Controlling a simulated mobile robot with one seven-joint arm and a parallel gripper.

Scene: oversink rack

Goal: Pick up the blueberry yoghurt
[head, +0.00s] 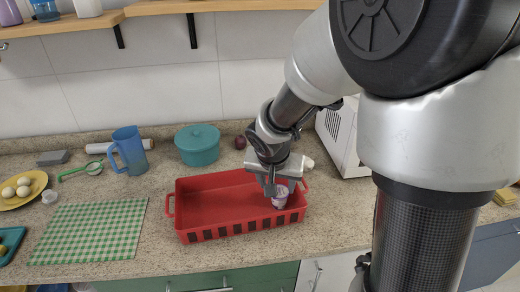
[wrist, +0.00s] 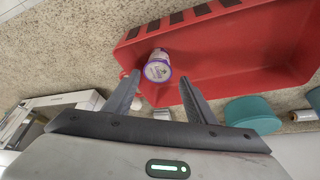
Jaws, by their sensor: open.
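The blueberry yoghurt (head: 280,197) is a small white cup with purple marks. It stands inside the red basket (head: 215,185), near its right end. In the wrist view the yoghurt (wrist: 157,66) shows its pale lid with a purple rim, close to the basket wall (wrist: 230,18). My gripper (head: 270,188) is above the right part of the basket, just left of and above the cup in the head view. In the wrist view my gripper (wrist: 158,84) is open, its two fingers apart. The cup appears between and beyond the fingertips, and no contact shows.
A teal pot (head: 198,147) stands behind the basket, with a blue jug (head: 130,152) to its left. A white microwave (head: 340,135) is behind my arm at the right. A green checked mat (head: 92,233) lies left of the basket. Shelves (head: 150,9) hang above.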

